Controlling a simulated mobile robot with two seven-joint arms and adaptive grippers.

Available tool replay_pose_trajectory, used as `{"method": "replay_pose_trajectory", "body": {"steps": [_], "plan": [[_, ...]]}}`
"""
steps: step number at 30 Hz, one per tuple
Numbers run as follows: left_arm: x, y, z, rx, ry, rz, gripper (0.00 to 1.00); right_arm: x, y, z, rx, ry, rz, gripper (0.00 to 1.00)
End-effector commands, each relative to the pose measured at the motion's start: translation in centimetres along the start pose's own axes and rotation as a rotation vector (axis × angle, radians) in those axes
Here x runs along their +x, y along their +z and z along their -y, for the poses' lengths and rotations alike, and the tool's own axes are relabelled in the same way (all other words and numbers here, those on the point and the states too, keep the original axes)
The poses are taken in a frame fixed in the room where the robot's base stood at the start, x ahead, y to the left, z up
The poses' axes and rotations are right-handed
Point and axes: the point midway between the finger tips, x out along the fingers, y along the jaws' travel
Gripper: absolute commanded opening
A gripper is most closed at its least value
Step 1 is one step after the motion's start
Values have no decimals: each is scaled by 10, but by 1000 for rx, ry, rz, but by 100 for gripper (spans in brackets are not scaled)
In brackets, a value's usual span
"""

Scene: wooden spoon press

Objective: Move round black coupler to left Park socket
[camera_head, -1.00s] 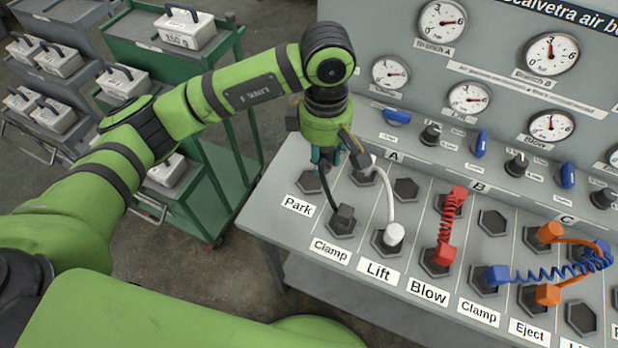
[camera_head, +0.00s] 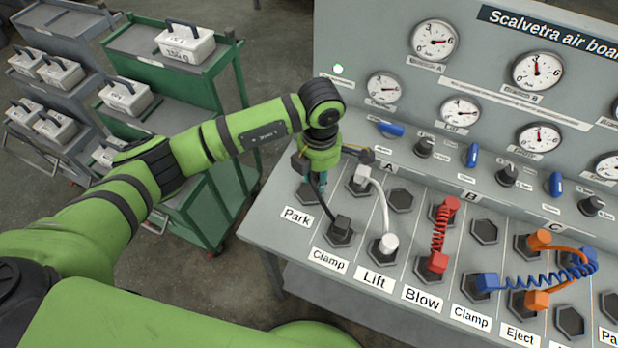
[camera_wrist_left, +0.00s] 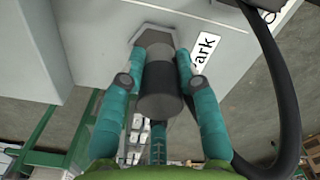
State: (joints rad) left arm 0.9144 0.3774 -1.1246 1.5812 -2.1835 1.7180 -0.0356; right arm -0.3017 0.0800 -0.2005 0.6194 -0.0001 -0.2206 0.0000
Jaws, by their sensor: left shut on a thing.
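The round black coupler (camera_wrist_left: 160,98) is between the teal fingers of my left gripper (camera_wrist_left: 161,66), which is shut on it. Its grey end meets the hexagonal left Park socket (camera_wrist_left: 143,33) beside the Park label; how deep it sits cannot be told. In the head view my left gripper (camera_head: 318,180) is low over the Park socket (camera_head: 307,194), and its fingers largely hide the coupler. A black hose (camera_head: 321,204) runs from there to a square black plug (camera_head: 342,224) in the left Clamp socket. My right gripper is not in view.
A white hose (camera_head: 384,208) links the Lift socket to one behind it. Red (camera_head: 439,230), blue (camera_head: 535,282) and orange (camera_head: 573,250) hoses are to the right. Gauges and knobs line the upright panel. A green light (camera_head: 338,69) is lit.

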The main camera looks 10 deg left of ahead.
Motion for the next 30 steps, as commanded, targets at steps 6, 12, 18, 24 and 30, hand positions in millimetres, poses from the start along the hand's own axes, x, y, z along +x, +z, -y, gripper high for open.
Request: {"method": "replay_pose_trajectory", "body": {"steps": [6, 12, 18, 24, 30], "plan": [[13, -14, -16, 1, -1, 1, 0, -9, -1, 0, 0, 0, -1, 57], [38, -15, -15, 1, -4, -1, 0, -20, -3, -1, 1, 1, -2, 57], [53, -15, -16, 2, 0, 1, 0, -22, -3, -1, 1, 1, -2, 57], [54, -15, -16, 2, 0, 1, 0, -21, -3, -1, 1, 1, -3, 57], [57, -15, -16, 2, 0, 0, 56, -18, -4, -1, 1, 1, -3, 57]]}}
